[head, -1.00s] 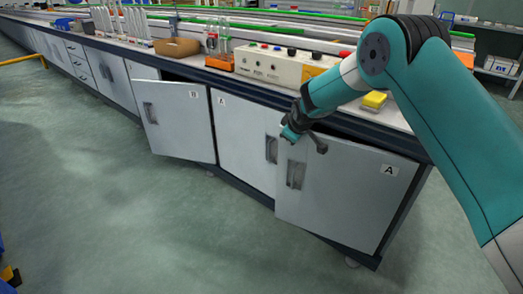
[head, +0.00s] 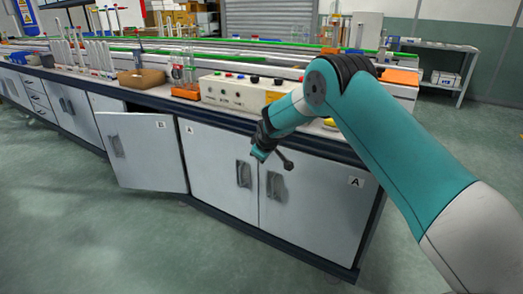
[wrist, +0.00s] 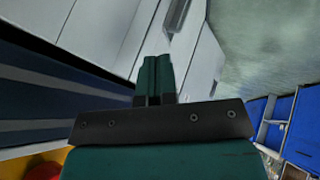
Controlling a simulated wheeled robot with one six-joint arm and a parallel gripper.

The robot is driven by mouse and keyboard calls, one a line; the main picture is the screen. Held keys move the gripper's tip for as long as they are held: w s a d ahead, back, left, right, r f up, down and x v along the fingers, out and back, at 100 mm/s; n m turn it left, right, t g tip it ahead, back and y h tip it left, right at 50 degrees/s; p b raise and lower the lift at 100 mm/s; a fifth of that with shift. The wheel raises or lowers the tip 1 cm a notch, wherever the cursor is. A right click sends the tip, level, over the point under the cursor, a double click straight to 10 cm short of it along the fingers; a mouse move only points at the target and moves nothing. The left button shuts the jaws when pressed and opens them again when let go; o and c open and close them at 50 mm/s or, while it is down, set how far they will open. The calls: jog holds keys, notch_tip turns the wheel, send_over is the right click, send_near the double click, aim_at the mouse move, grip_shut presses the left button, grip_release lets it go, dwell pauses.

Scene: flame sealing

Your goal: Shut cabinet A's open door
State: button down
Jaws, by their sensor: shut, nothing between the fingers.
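Cabinet A has two pale grey doors under the bench, each with a letter A label. The left door (head: 215,172) is flush with the front. The right door (head: 318,212) now looks level with it, shut or very nearly so; a small remaining gap cannot be told. Their dark handles stand side by side at the middle seam. My gripper (head: 258,155) is shut and empty, in front of the doors near their top edge by the seam. In the wrist view its teal fingers (wrist: 157,65) are together, with pale door panels beyond. Contact with the door cannot be told.
Cabinet B's door (head: 145,155) stands open to the left, jutting out over the floor. The benchtop above holds a control box (head: 232,93), a bottle rack and a brown box (head: 141,78). The green floor (head: 150,245) in front is clear.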

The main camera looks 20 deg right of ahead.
jog(key=s+a+r+g+y+p, duration=0.1)
jog(key=s+a+r, duration=0.2)
jog(key=s+r, duration=0.45)
jog(key=s+a+r+y+p, duration=0.1)
jog(key=s+a+r, duration=0.3)
jog(key=s+r, duration=0.4)
jog(key=s+a+r+g+y, duration=0.2)
jog(key=s+r+g, duration=0.15)
jog(key=s, duration=1.45)
jog(key=s+a+r+g+y, duration=0.1)
jog(key=s+a+r+g, duration=0.2)
jog(key=s, duration=1.5)
notch_tip(320, 180, up, 23)
jog(key=p, duration=2.3)
jog(key=shift+w+d+m, duration=0.25)
jog(key=shift+d+m, duration=0.15)
jog(key=shift+w, duration=0.1)
